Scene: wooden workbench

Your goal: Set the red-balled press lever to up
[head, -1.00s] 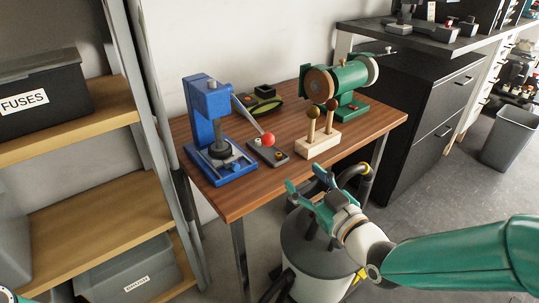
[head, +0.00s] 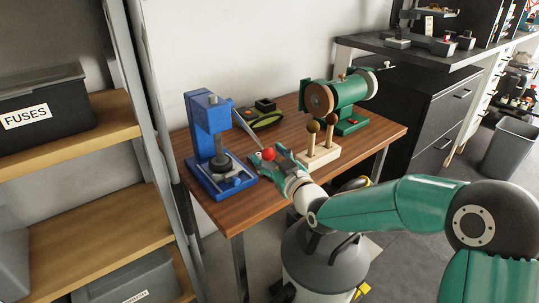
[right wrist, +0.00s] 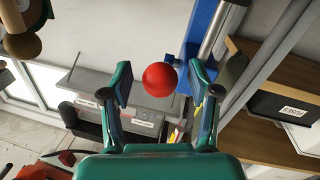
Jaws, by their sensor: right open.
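The blue press (head: 207,125) stands upright at the left end of the wooden workbench. Its thin grey lever (head: 246,128) slopes down to the right and ends in a red ball (head: 268,154), low over the bench. My right gripper (head: 273,152) is open at the ball, its arm coming in from the right. In the right wrist view the red ball (right wrist: 160,79) shows between the two spread fingers (right wrist: 159,88), with a gap on each side. I cannot tell whether the ball is fully inside the jaws in depth. My left gripper is not in view.
A wooden block with upright ball-topped sticks (head: 318,155) stands just right of my right gripper. A green bench grinder (head: 345,95) is behind it. A green and black device (head: 262,118) lies at the back. A shelf with a fuses box (head: 40,112) stands left.

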